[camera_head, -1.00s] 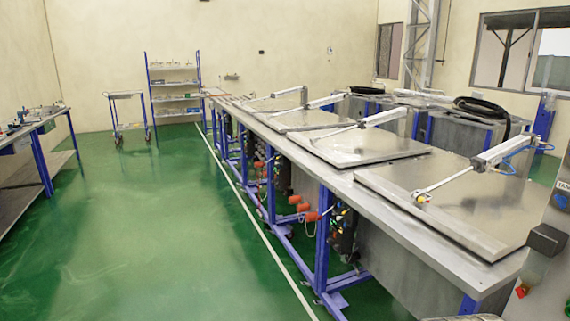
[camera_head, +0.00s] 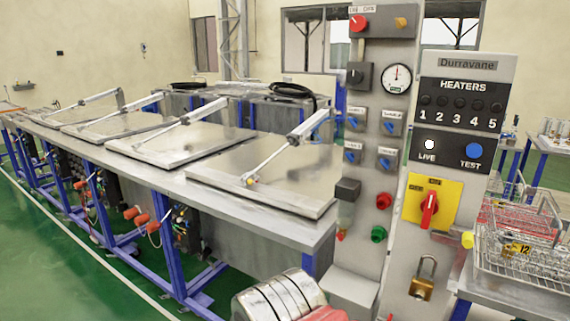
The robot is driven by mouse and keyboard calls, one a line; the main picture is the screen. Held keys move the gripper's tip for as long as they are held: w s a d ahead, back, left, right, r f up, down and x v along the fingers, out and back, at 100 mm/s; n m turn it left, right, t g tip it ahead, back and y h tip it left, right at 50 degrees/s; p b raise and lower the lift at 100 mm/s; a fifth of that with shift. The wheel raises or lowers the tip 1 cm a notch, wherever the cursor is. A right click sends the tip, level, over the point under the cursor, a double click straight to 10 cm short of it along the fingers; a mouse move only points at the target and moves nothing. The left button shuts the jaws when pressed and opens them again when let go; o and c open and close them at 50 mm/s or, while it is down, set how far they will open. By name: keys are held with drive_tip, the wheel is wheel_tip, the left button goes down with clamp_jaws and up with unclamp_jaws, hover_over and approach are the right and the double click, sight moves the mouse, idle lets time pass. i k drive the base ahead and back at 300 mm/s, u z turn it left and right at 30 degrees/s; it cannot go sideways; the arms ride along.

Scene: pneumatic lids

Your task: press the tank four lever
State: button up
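A grey control panel (camera_head: 369,190) stands right of centre. It carries several small blue levers, each under a white label: upper left (camera_head: 352,122), upper right (camera_head: 390,128), lower left (camera_head: 350,157) and lower right (camera_head: 384,162). The labels are too small to read surely, so I cannot tell which lever is tank four. A bench with several flat metal tank lids runs from left to centre. The nearest lid (camera_head: 265,180) lies flat, with a pneumatic cylinder (camera_head: 305,126) joined to it by a rod.
A wire basket (camera_head: 530,240) is far right. Green floor (camera_head: 60,285) is clear at left.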

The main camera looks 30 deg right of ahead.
sight(159, 226)
drive_tip(key=u, duration=0.1)
drive_tip(key=i, duration=0.9)
drive_tip(key=u, duration=0.35)
drive_tip(key=i, duration=1.35)
drive_tip(key=u, duration=0.3)
